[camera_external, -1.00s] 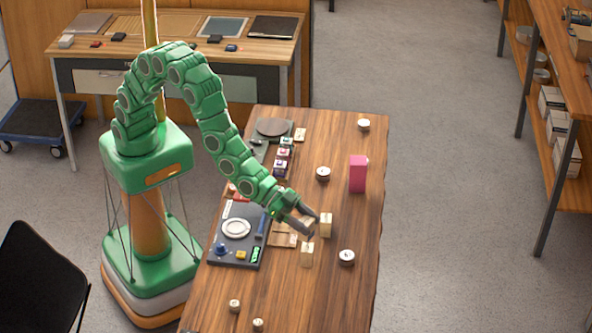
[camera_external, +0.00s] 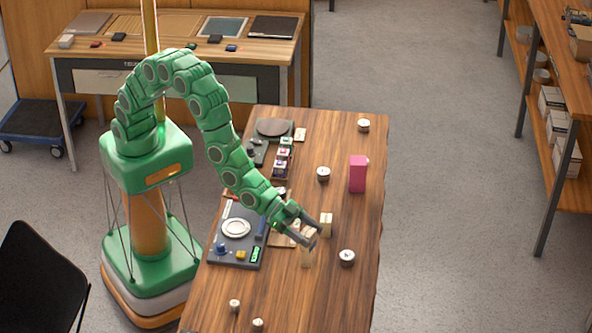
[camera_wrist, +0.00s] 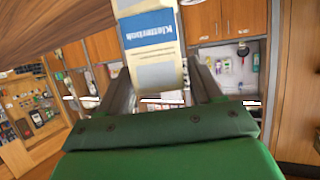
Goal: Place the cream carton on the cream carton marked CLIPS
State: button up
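A cream carton (camera_wrist: 158,72) with a blue label and grey patches shows between my fingers in the wrist view. My gripper (camera_external: 318,232) is shut on it, a finger on each side. In the external view the held carton (camera_external: 308,238) is partly hidden by the fingers. The marking CLIPS is not readable on either.
The wooden table (camera_external: 290,300) also holds a pink box (camera_external: 358,174), round tins (camera_external: 347,257) and (camera_external: 323,173), and a dark tray (camera_external: 225,255) left of the gripper. Small pieces (camera_external: 235,305) lie at the front. The table's right strip is mostly clear.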

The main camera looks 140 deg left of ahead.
jog(key=shift+o, duration=0.8)
jog(key=shift+r, duration=0.15)
jog(key=v, duration=1.2)
jog(key=shift+r, duration=0.1)
